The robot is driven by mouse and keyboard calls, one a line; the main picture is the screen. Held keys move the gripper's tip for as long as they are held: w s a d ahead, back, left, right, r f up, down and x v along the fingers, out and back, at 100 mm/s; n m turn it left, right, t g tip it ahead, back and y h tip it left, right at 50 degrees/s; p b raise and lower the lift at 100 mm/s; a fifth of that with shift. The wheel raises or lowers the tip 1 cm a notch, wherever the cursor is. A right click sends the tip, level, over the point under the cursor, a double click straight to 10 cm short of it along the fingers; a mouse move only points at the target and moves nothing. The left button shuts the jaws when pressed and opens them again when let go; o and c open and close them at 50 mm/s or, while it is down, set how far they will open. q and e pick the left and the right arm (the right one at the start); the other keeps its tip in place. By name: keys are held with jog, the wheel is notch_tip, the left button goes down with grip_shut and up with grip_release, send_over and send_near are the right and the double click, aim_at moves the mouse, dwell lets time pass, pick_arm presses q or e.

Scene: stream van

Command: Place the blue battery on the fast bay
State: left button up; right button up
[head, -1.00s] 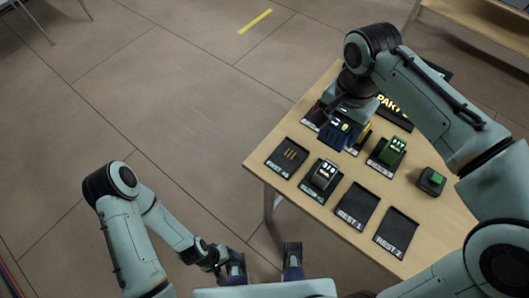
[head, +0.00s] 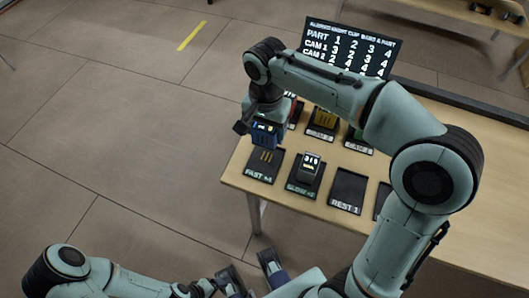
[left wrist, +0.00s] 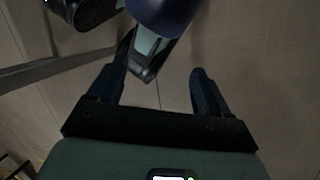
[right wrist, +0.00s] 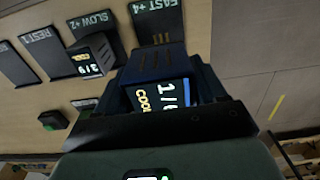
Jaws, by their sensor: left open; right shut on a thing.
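The blue battery (head: 264,140) is in my right gripper (head: 262,126), which is shut on it and holds it up near the table's left edge. In the right wrist view the blue battery (right wrist: 158,68) has a lit display. The fast bay (head: 262,168), a dark plate marked FAST +4 with gold contact strips, is empty. In the head view the battery overlaps the bay's far edge; the bay also shows in the right wrist view (right wrist: 158,22), just beyond the battery. My left gripper (head: 250,274) is open and empty, low over the floor away from the table.
A dark battery (head: 309,166) stands on the slow bay (head: 291,187). The REST 1 bay (head: 348,186) is empty. A sign board (head: 350,48) stands at the back. My right arm hides the table's right part.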

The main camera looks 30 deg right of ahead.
notch_tip(320, 180, down, 10)
jog(key=shift+f+b, duration=0.1)
jog(key=shift+b, duration=0.8)
jog(key=shift+f, duration=0.15)
jog(key=o, duration=1.4)
notch_tip(320, 180, up, 12)
jog(key=p, duration=0.2)
jog(key=shift+r+p, duration=0.2)
jog(key=shift+p, duration=0.1)
